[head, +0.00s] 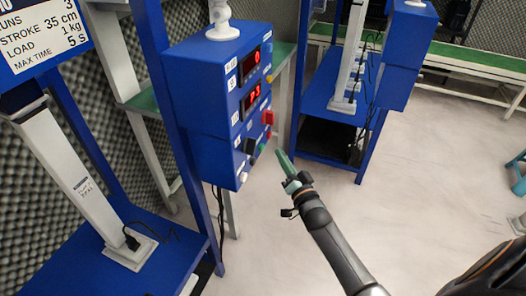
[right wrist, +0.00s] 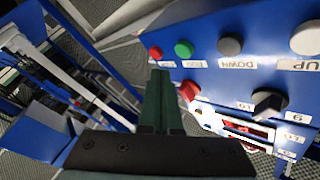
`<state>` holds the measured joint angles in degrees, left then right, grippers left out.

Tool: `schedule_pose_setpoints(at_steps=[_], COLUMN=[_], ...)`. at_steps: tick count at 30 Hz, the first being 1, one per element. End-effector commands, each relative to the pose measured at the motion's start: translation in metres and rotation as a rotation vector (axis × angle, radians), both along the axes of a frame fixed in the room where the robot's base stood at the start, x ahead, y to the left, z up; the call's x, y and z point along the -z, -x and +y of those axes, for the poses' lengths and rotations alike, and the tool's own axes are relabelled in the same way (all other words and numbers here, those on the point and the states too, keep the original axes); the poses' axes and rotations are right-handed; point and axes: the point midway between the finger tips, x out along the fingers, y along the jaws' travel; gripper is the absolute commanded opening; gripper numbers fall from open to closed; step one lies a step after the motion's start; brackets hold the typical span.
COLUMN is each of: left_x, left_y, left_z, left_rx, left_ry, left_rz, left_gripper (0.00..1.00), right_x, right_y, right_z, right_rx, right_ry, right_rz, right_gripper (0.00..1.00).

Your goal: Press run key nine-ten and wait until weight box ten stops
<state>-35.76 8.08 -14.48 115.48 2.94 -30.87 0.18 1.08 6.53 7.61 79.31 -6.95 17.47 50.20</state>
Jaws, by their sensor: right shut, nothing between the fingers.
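The blue control box (head: 210,90) stands left of centre in the head view, with two red-lit displays on its face. In the right wrist view its panel has a green button (right wrist: 184,49), a red button (right wrist: 155,52), a grey button (right wrist: 229,46) labelled DOWN and a pale one labelled UP. A black knob (right wrist: 268,103) and a red square switch (right wrist: 188,90) are nearby. I cannot read which key is nine-ten. My right gripper (head: 284,160) is shut and empty, its tips just right of the panel and apparently apart from it. Weight box ten cannot be identified.
A white upright column (head: 70,170) stands on a blue bench at left, under a sign (head: 42,35) with stroke and load text. Another blue frame (head: 322,95) stands behind. The pale floor (head: 440,150) to the right is mostly clear.

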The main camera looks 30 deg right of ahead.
Motion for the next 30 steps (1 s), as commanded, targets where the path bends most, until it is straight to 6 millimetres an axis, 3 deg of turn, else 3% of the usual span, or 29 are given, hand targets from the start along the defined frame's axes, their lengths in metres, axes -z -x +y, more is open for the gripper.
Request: schedule_pose_setpoints(at_steps=[9,30], left_x=[0.004,0.007], left_y=[-0.001,0.006], left_z=[0.000,0.001], left_rx=[0.002,0.002], left_ry=[-0.002,-0.002], left_rz=[-0.005,0.009], left_gripper=[0.00,0.00], right_x=[0.000,0.000], right_y=[-0.016,-0.017], right_z=[0.014,0.014], right_rx=[0.001,0.001], right_ry=[0.000,0.000], right_rz=[0.001,0.001], right_gripper=[0.00,0.00])
